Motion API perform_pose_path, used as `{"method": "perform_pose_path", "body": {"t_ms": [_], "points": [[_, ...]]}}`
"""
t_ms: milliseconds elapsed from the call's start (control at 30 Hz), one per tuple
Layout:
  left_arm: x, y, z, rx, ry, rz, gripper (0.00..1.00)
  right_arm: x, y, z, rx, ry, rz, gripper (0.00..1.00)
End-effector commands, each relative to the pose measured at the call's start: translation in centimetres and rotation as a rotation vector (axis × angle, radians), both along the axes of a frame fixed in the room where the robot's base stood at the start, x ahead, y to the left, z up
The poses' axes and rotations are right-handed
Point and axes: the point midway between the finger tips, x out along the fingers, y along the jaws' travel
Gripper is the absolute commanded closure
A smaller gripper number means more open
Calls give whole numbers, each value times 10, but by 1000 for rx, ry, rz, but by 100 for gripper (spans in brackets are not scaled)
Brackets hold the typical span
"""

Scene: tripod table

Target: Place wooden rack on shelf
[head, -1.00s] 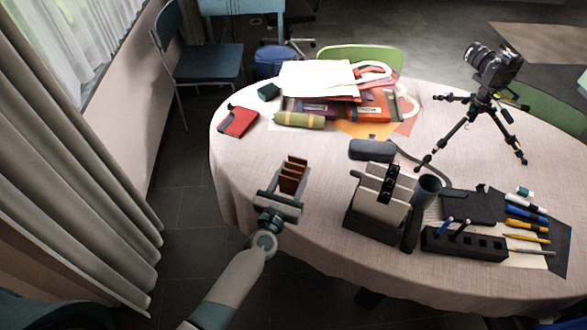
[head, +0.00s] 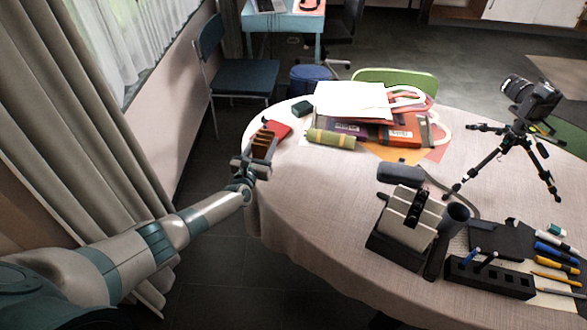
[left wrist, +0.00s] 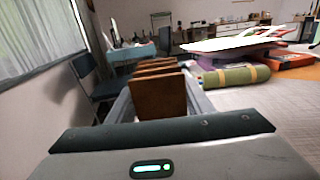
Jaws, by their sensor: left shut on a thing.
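The wooden rack (head: 264,144) is small and brown with several upright slats. My left gripper (head: 257,158) is shut on it and holds it at the left edge of the round table (head: 320,185), in front of the red notebook (head: 278,127). In the left wrist view the rack (left wrist: 158,98) stands upright between the fingers of the left gripper (left wrist: 165,105). Whether the rack touches the table is unclear. No shelf can be clearly made out. My right gripper is not in view.
A green roll (head: 331,139), stacked folders and papers (head: 350,98) lie at the table's back. A camera on a tripod (head: 520,125) stands right. A file holder (head: 408,220) and a black pen block (head: 490,277) stand in front. A blue chair (head: 240,75) is beyond the table.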

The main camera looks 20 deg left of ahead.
Motion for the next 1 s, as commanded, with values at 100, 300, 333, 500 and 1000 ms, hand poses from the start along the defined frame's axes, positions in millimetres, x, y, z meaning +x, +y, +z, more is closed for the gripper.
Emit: {"method": "perform_pose_path", "body": {"t_ms": [100, 300, 333, 500, 1000], "points": [[22, 59, 24, -1, -4, 89, 83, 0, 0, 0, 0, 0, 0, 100], [36, 142, 53, -8, -1, 273, 83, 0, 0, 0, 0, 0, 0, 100], [35, 151, 55, -9, 0, 297, 83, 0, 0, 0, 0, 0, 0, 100], [26, 190, 59, -6, 1, 421, 83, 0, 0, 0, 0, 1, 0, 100], [-46, 238, 25, -2, 2, 742, 83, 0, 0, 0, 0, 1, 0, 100]]}}
